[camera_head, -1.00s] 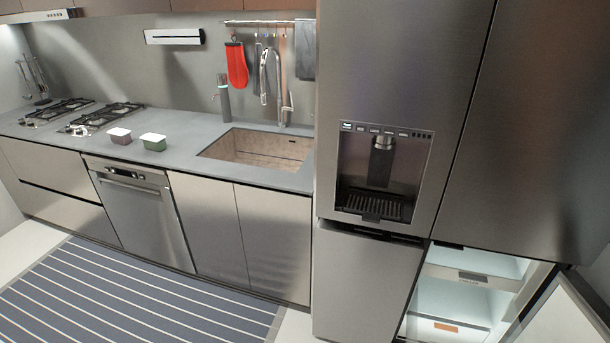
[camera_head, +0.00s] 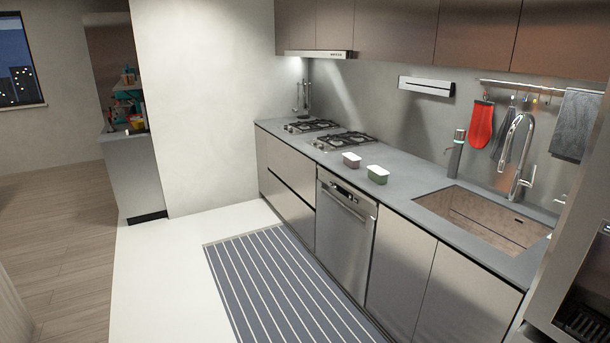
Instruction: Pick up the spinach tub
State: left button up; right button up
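Two small lidded tubs stand side by side on the grey counter (camera_head: 405,178), between the gas hob and the sink. One is a green tub (camera_head: 378,175) with a pale lid, nearer the sink. The other is a mauve-pink tub (camera_head: 352,160) with a pale lid, nearer the hob. No label can be read on either, so the frames show the spinach tub only by a likely match with the green one. Neither of my grippers is in view.
A striped runner (camera_head: 275,285) lies on the floor before the dishwasher (camera_head: 343,235). The sink (camera_head: 480,222) with its tall tap is right of the tubs; the gas hob (camera_head: 340,141) is left. Pale floor is clear at left.

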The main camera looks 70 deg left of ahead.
aim_at(376, 174)
jog(key=j+u, duration=0.1)
jog(key=u, duration=1.65)
jog(key=i+j+z, duration=0.1)
jog(key=i, duration=0.45)
jog(key=i+j, duration=0.3)
jog(key=i, duration=0.2)
jog(key=i+j+z, duration=0.15)
jog(key=i, duration=0.4)
jog(key=i+j, duration=0.35)
jog(key=i, duration=0.2)
jog(key=i+j+z, duration=0.15)
jog(key=i, duration=0.35)
jog(key=i+j, duration=0.85)
jog(key=j+z, duration=0.05)
